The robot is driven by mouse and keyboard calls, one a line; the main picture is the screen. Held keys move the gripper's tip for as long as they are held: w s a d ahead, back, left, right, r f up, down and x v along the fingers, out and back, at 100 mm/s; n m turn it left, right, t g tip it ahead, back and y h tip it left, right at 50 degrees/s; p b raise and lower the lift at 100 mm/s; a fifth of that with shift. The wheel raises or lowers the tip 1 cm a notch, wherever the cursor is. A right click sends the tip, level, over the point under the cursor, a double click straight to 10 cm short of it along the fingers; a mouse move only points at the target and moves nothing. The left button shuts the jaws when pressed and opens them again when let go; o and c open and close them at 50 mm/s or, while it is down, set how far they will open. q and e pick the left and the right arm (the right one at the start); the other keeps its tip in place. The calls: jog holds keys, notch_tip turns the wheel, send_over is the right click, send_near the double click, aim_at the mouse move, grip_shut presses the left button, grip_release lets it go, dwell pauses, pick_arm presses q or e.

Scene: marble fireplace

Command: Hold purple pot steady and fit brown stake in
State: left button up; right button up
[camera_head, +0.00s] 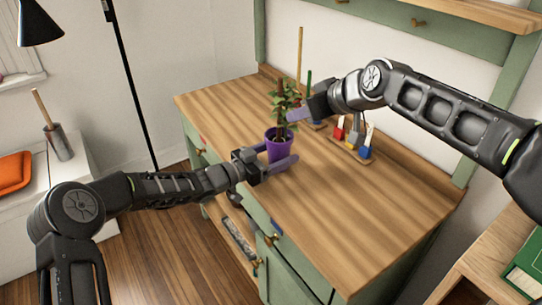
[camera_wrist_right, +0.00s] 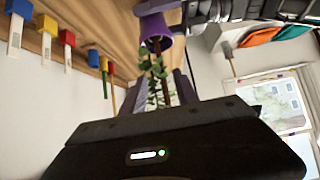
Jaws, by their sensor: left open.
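The purple pot (camera_head: 279,147) with a leafy plant stands upright on the wooden worktop near its front edge. My left gripper (camera_head: 272,157) is open at the pot, with a finger along its near side; the far finger is mostly hidden. My right gripper (camera_head: 296,114) is beside the plant above the pot.
A green stick (camera_head: 308,80) stands near the tan one. A wooden rack (camera_head: 345,153) with coloured-handled tools is right of the pot. The worktop's front right part (camera_head: 355,220) is clear. A black floor lamp (camera_head: 130,80) stands left of the cabinet.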

pick_arm(q)
jog(key=shift+c, duration=0.5)
grip_shut()
dwell(0.3)
